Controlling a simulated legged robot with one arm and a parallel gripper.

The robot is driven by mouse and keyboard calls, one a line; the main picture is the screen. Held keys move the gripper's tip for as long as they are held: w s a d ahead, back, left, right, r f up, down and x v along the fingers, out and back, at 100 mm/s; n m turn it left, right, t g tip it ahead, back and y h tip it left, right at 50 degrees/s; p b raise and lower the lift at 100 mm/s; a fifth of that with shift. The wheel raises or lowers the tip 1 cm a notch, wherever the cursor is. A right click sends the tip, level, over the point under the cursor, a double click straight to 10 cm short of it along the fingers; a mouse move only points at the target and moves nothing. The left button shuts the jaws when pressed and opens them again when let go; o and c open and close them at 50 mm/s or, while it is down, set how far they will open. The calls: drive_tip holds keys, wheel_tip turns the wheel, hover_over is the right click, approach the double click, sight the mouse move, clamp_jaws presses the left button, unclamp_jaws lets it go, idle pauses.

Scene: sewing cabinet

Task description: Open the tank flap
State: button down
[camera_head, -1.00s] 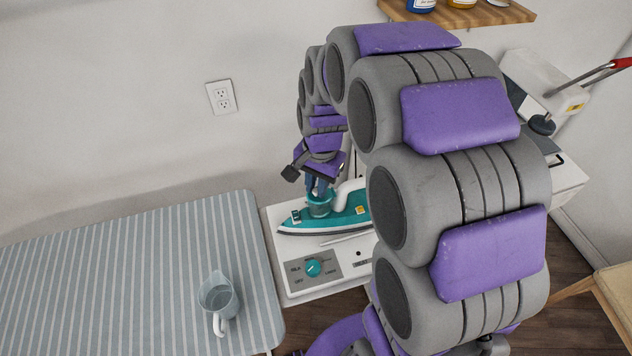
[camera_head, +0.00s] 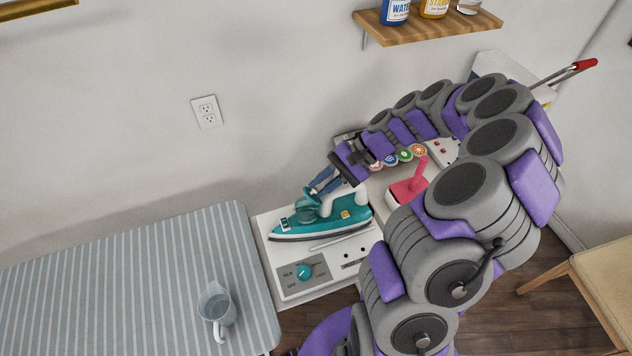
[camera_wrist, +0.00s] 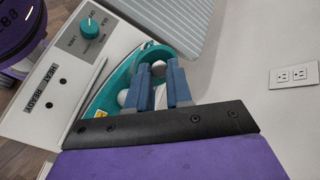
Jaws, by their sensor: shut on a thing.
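The teal iron (camera_head: 335,222) rests on the white station (camera_head: 300,285), with its nose to the left. Its tank flap (camera_head: 304,213) is a see-through teal piece near the nose. My gripper (camera_head: 314,198) comes down onto it from the upper right, with its blue fingers shut on it. In the wrist view, the gripper (camera_wrist: 160,85) reaches the teal rim of the flap (camera_wrist: 148,52). The fingers hide part of the flap, so I cannot tell exactly how far it is tilted up.
A clear jug (camera_head: 217,304) stands on the striped ironing board (camera_head: 120,275) at left. A teal dial (camera_head: 304,272) is on the station's front. Thread spools (camera_head: 405,154) and a red-pink object (camera_head: 410,188) lie near my arm. A wooden shelf (camera_head: 430,30) hangs above.

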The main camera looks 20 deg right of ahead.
drive_tip(key=shift+s+d+f+y, duration=0.1)
drive_tip(key=shift+d+f+y, duration=0.15)
drive_tip(key=shift+d+y, duration=0.55)
drive_tip(key=shift+d+f+y, duration=0.2)
drive_tip(key=shift+d+y, duration=0.1)
drive_tip(key=shift+y, duration=0.9)
drive_tip(key=c, duration=1)
unclamp_jaws()
drive_tip(key=shift+c, duration=0.2)
drive_tip(key=shift+r, duration=0.1)
